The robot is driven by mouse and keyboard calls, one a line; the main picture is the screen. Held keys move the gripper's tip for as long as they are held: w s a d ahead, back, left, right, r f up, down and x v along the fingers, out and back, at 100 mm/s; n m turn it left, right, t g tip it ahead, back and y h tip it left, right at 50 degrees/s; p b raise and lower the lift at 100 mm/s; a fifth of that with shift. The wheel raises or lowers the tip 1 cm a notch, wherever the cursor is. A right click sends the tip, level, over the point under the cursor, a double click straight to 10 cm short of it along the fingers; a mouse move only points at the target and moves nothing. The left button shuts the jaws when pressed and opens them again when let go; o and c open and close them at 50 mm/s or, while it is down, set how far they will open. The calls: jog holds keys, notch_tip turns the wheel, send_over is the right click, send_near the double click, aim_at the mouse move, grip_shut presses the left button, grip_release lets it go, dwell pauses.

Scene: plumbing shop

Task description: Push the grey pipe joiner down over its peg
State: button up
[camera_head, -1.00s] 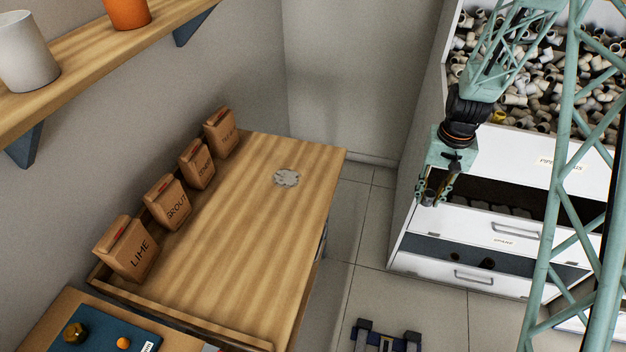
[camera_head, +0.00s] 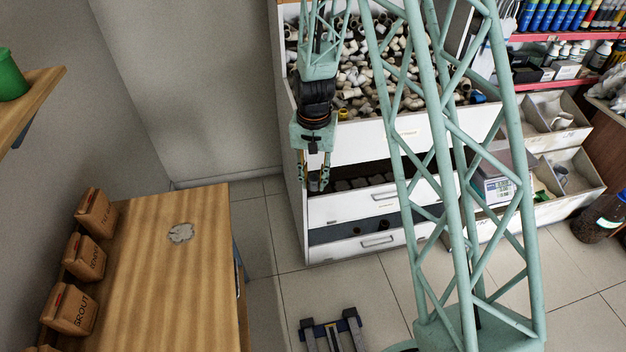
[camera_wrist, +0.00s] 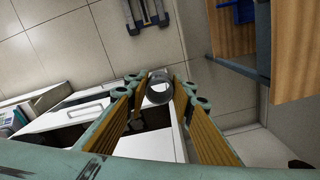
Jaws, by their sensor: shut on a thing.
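My gripper (camera_head: 314,185) hangs pointing down in front of the white drawer unit, near its left edge. In the wrist view my gripper (camera_wrist: 159,92) has its two yellow-sided fingers on either side of a grey, round, hollow piece, the grey pipe joiner (camera_wrist: 159,87), and is shut on it. In the head view a small dark grey piece, the joiner (camera_head: 314,186), shows between the fingertips. I cannot make out the peg in either view.
The white drawer unit (camera_head: 350,208) has an open drawer of grey parts beside my gripper and a bin of pipe fittings (camera_head: 375,65) above. A wooden bench (camera_head: 165,285) with paper bags (camera_head: 84,258) stands left. A blue-and-grey stand (camera_head: 333,330) is on the open tiled floor.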

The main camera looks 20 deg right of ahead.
jog(key=shift+s+r+m+p, duration=0.25)
jog(key=shift+r+m+p, duration=0.3)
jog(key=shift+r+p, duration=0.7)
jog(key=shift+s+r+m+p, duration=0.25)
jog(key=shift+r+m+p, duration=0.25)
jog(key=shift+r+p, duration=0.75)
jog(key=shift+s+r+m+p, duration=0.25)
jog(key=shift+r+m+p, duration=0.45)
jog(key=shift+r, duration=0.85)
jog(key=shift+a+n, duration=0.15)
jog(key=shift+n, duration=0.1)
